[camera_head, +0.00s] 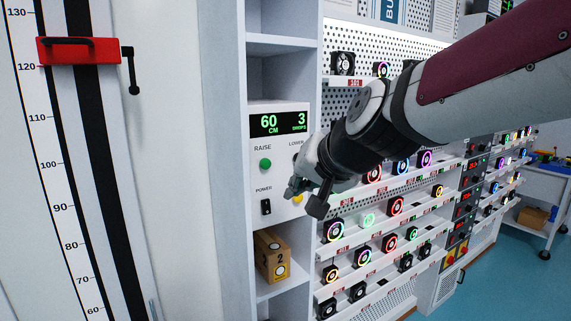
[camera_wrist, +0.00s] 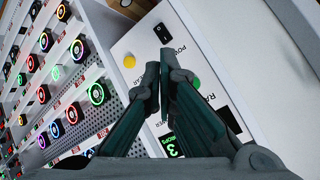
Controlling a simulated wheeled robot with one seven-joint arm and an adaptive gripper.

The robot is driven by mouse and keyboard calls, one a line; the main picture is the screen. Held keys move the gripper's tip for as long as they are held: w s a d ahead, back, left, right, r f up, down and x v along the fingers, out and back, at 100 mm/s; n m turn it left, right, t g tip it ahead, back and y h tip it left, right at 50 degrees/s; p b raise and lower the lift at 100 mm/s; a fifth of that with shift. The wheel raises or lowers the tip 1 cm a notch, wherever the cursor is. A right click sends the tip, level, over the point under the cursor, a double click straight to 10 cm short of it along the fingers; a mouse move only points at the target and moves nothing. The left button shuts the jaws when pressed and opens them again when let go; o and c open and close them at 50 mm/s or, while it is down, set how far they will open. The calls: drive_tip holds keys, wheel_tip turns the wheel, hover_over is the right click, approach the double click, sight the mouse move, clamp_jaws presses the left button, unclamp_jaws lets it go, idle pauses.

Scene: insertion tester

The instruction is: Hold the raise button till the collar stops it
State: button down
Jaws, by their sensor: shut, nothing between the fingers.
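The control panel (camera_head: 281,128) reads "60 CM" and "3 DROPS". The green raise button (camera_head: 265,163) is unobstructed in the head view. In the wrist view a green button (camera_wrist: 197,83) shows close beside the right finger. My gripper (camera_head: 300,196) is shut and empty, in front of the panel's lower right part, to the right of and below the raise button. It hides most of the lower button. In the wrist view my gripper (camera_wrist: 159,64) points at the panel; contact cannot be told.
The black power switch (camera_head: 266,207) and a yellow button (camera_head: 298,198) are on the panel near my fingers. Boxes (camera_head: 271,256) stand on the shelf below. Shelves of lit fans (camera_head: 396,207) are behind my arm. Space left of the panel is clear.

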sight(266, 164)
drive_tip(key=shift+w, duration=0.1)
drive_tip(key=shift+w+a+p, duration=0.4)
drive_tip(key=shift+w+a, duration=0.4)
drive_tip(key=shift+w, duration=0.35)
drive_tip(key=shift+w+a+p, duration=0.35)
drive_tip(key=shift+w+a, duration=0.5)
drive_tip(key=shift+w, duration=0.35)
drive_tip(key=shift+w+a+p, duration=0.4)
drive_tip(key=shift+w+a, duration=0.4)
drive_tip(key=shift+w, duration=0.35)
drive_tip(key=shift+w+a, duration=0.1)
drive_tip(key=shift+w, duration=0.05)
drive_tip(key=shift+w+a, duration=0.15)
drive_tip(key=shift+w, duration=0.05)
